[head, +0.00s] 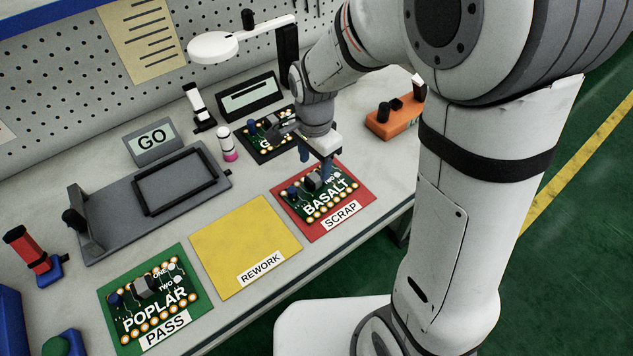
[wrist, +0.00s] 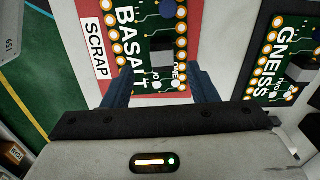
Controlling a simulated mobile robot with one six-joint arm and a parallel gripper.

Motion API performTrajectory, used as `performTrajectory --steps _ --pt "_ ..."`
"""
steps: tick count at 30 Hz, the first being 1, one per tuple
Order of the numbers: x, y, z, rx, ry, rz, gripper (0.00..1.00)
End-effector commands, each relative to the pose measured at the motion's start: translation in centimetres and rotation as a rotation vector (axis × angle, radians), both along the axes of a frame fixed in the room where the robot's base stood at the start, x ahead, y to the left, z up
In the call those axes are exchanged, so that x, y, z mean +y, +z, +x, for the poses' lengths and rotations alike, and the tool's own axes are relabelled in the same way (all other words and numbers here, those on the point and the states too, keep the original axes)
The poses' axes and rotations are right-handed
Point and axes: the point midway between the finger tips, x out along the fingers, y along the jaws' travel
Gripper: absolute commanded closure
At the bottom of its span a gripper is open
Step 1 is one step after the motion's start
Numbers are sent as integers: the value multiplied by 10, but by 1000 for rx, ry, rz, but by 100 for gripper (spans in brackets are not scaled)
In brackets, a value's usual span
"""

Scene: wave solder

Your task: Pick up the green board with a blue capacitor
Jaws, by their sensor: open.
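A green board marked BASALT (head: 322,207) lies on the red SCRAP mat (head: 366,194). It has a blue capacitor (head: 293,192) and a grey block. My gripper (head: 316,162) is open over this board's far edge. In the wrist view the board (wrist: 142,45) shows beyond and between the two dark blue fingers (wrist: 160,84), with nothing held. A green board marked POPLAR (head: 160,310), also with a blue capacitor (head: 115,299), lies on the green PASS mat (head: 196,283). A third green board marked GNEISS (wrist: 272,52) is partly hidden by my gripper in the head view.
The yellow REWORK mat (head: 245,240) is empty. A grey fixture (head: 110,205) and a GO display (head: 153,141) stand behind. A white bottle with a pink base (head: 227,146), a magnifier lamp (head: 213,47) and an orange block (head: 392,120) are near the back.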

Motion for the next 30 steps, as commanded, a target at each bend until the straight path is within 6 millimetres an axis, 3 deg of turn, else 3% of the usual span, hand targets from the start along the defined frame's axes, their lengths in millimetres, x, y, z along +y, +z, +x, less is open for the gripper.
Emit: performTrajectory --steps 9,18,30 --pt "4 -43 3 2 13 0 47" --pt "5 -47 3 0 16 0 48" --pt "5 -47 3 0 17 0 81"
